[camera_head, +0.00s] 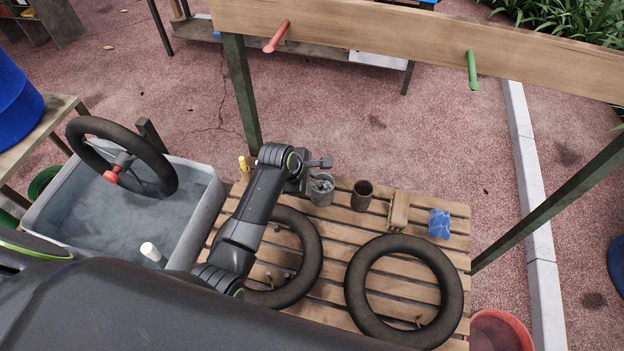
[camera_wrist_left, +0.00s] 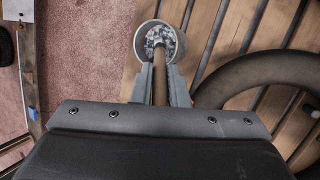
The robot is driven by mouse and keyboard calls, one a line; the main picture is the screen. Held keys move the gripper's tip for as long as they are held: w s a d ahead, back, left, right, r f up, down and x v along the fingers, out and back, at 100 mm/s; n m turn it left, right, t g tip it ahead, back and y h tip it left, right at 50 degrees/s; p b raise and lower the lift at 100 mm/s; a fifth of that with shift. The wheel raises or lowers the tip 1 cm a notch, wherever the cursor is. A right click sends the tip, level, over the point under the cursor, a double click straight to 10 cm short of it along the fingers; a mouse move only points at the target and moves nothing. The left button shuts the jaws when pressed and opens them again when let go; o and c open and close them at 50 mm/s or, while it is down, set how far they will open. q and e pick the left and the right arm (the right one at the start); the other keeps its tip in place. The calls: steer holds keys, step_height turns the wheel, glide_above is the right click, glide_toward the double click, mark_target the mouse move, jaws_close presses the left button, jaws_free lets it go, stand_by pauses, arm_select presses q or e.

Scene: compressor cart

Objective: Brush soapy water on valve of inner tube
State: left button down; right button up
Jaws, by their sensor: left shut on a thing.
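My left gripper (camera_head: 318,166) is above the back of the slatted wooden bench (camera_head: 376,234). In the left wrist view its fingers (camera_wrist_left: 160,88) are shut on a brown handle (camera_wrist_left: 159,72), seemingly the brush's. The handle's far end reaches into a grey cup (camera_head: 321,196) holding pale, sudsy-looking contents; the cup also shows in the wrist view (camera_wrist_left: 172,75). The bristles are hidden. One black inner tube (camera_head: 358,285) lies at the bench's right, with what looks like its small valve (camera_head: 418,322) at the inner front. Another tube (camera_head: 313,252) lies partly under my left arm.
A dark cup (camera_head: 362,196), a wooden block (camera_head: 399,212) and a blue cloth (camera_head: 439,223) stand along the bench's back. A water tub (camera_head: 208,212) with a wheel-like ring (camera_head: 165,165) is at left. A beam with red and green pegs (camera_head: 472,70) crosses behind.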

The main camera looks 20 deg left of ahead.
arm_select(q)
steer(key=shift+r+p, duration=1.45)
steer(key=shift+r, duration=2.75)
step_height(320, 180, up, 4)
